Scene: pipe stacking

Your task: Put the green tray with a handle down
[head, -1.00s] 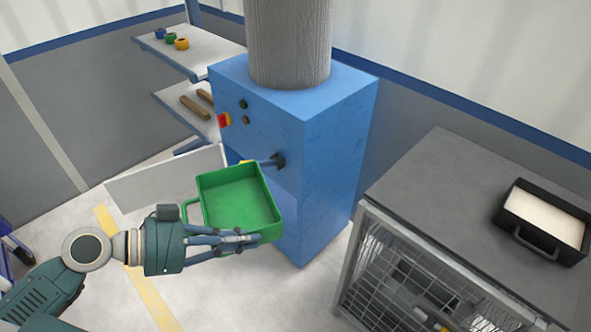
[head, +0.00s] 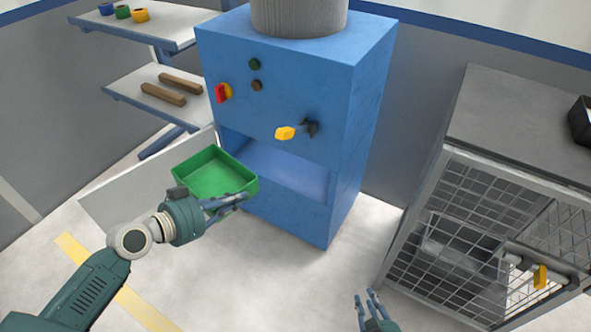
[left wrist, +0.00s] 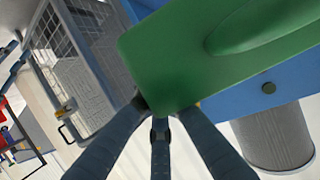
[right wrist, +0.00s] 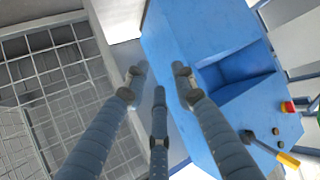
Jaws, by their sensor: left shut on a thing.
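The green tray (head: 205,172) is empty and roughly level in the head view, in front of the open lower compartment (head: 285,170) of the blue machine. My left gripper (head: 232,204) is shut on the tray's near right side. The left wrist view shows the tray's green underside or wall (left wrist: 190,50) close up, with the finger ends against its edge. The tray's handle is not clear in the head view. My right gripper (head: 368,300) is low at the bottom of the head view. In the right wrist view its fingers (right wrist: 158,78) are apart and empty.
The blue machine (head: 270,95) has a yellow-tipped lever (head: 285,132) above its opening, and a white door panel (head: 120,200) swung out left. Shelves (head: 150,110) stand behind left. A mesh cage (head: 470,230) stands right, with a dark tray (head: 582,122) on its grey top.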

